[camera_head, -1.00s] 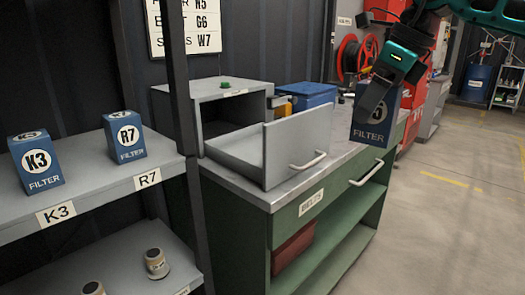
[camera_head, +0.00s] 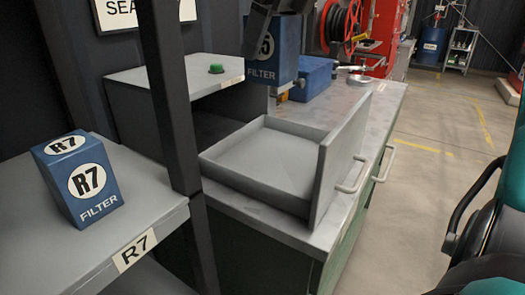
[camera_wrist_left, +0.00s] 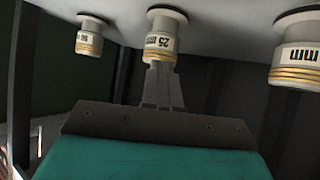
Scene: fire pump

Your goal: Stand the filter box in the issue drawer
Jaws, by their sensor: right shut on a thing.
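The blue filter box (camera_head: 271,62) hangs upright in my right gripper (camera_head: 284,5) at the top middle of the head view. Part of its label is hidden; a "5" and "FILTER" show. The gripper is shut on it, with its upper part out of frame. The issue drawer (camera_head: 336,150) is pulled out of its grey cabinet, and its visible floor is empty. The box is above and behind the drawer in the picture, apart from it. My left gripper (camera_wrist_left: 162,85) shows in the left wrist view, its fingers together, in front of a "25 mm" fitting (camera_wrist_left: 163,38).
A blue R7 filter box (camera_head: 82,180) stands on the shelf at left. A dark post (camera_head: 170,90) rises between shelf and drawer. A green button (camera_head: 216,69) sits on the cabinet top. A blue bin (camera_head: 310,76) stands behind the drawer. More fittings (camera_wrist_left: 92,36) flank the left gripper.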

